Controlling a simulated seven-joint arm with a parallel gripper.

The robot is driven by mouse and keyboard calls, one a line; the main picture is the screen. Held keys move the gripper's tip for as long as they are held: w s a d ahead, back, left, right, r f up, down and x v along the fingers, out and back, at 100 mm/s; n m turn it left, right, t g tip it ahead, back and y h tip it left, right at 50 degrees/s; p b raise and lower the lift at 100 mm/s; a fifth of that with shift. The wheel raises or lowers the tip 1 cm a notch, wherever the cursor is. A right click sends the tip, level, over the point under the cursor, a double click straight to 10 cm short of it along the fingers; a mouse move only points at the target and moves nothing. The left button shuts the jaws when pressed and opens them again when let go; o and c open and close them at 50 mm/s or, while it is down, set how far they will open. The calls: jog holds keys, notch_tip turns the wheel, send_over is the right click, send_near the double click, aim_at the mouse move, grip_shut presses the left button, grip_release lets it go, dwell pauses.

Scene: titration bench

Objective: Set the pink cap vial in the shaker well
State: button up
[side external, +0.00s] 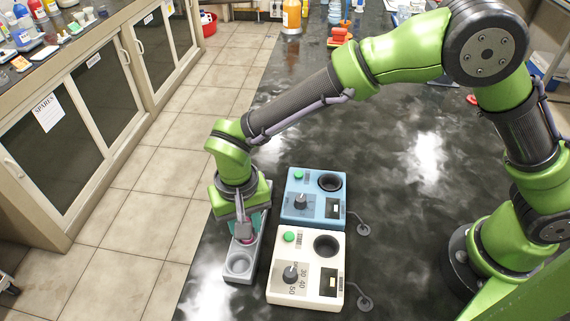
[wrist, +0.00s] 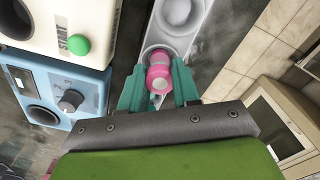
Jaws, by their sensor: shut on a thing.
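The pink cap vial (wrist: 158,77) is between the teal fingers of my gripper (wrist: 160,88) in the wrist view. My gripper is shut on it. In the side view my gripper (side external: 244,228) points down over the far part of a grey rack (side external: 238,272), which also shows in the wrist view (wrist: 205,45). I cannot tell whether the vial still sits in a rack well. Two devices with one round dark well each stand right of the rack: a blue one (side external: 309,215) and a white one (side external: 280,262). Which is the shaker is unclear. Both wells look empty.
Each device has a green button and a dial. Small round pads on stalks (side external: 364,303) stick out at their right. The dark bench (side external: 400,180) is clear right of them. Bottles, including an orange one (side external: 292,15), stand at the far end.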

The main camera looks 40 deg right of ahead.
jog(key=shift+r, duration=3.75)
jog(key=shift+w+d, duration=0.15)
jog(key=shift+w, duration=0.05)
jog(key=w+d+r+m, duration=0.1)
jog(key=d+r+m, duration=0.1)
jog(key=d, duration=0.6)
jog(key=w+d+r+m, duration=0.1)
jog(key=d+m, duration=0.1)
jog(key=d, duration=0.7)
jog(key=shift+m, duration=0.5)
jog(key=shift+s+d+f, duration=0.55)
jog(key=shift+d+f, duration=0.05)
jog(key=shift+f, duration=0.35)
jog(key=shift+s+d+f, duration=0.5)
jog(key=shift+d+f, duration=0.15)
jog(key=shift+f, duration=0.35)
jog(key=shift+s+d+f, duration=0.55)
jog(key=shift+d+f, duration=0.05)
jog(key=shift+f, duration=0.35)
